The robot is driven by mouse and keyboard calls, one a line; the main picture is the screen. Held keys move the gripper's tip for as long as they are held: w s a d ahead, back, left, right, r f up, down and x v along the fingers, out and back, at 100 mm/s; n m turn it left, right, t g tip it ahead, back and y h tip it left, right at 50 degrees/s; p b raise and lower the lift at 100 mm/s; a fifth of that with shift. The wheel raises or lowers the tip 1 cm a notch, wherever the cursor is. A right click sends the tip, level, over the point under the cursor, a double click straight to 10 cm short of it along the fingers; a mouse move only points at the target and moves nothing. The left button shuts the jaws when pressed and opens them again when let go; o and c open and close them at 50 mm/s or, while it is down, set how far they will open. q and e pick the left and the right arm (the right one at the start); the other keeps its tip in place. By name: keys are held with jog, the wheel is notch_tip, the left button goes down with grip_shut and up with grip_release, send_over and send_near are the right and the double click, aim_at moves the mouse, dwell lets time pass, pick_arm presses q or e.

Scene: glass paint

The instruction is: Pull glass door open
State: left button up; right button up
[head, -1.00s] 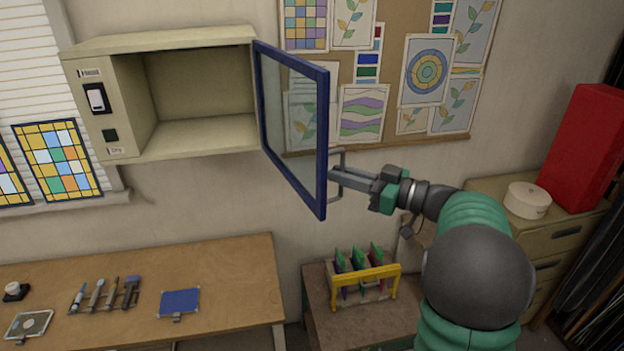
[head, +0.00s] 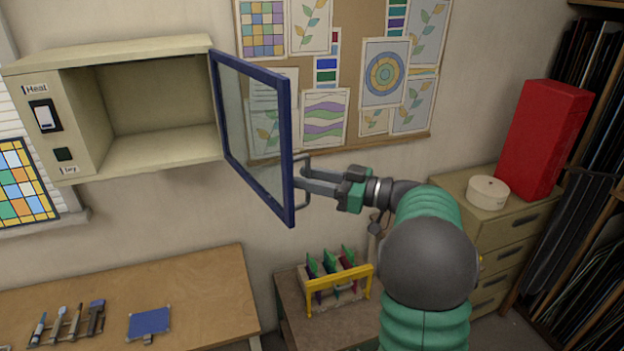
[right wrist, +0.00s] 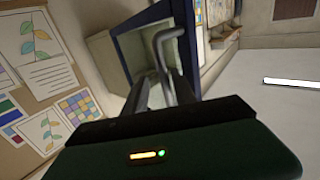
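The glass door (head: 252,135), a pane in a blue frame, stands swung wide open on the right side of the beige cabinet (head: 110,50). Its grey bar handle (head: 304,204) is on the outer face near the free edge; it also shows in the right wrist view (right wrist: 160,42). My right gripper (head: 303,181) is at the handle, its two fingers apart with a gap between them. The handle bar runs by the fingertips; contact is unclear. In the right wrist view the fingers (right wrist: 160,92) point toward the door. My left gripper is not in view.
The cabinet is empty inside. A wooden table (head: 205,290) with tools and a blue pad is below. A yellow-handled rack (head: 340,282) stands on a low cabinet below the door. A red box (head: 540,140) and round white container (head: 487,192) stand on drawers at right.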

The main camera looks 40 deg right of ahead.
jog(key=b+v, duration=0.7)
jog(key=v, duration=0.9)
jog(key=shift+s+d, duration=0.2)
jog(key=shift+s, duration=0.05)
jog(key=shift+b, duration=0.3)
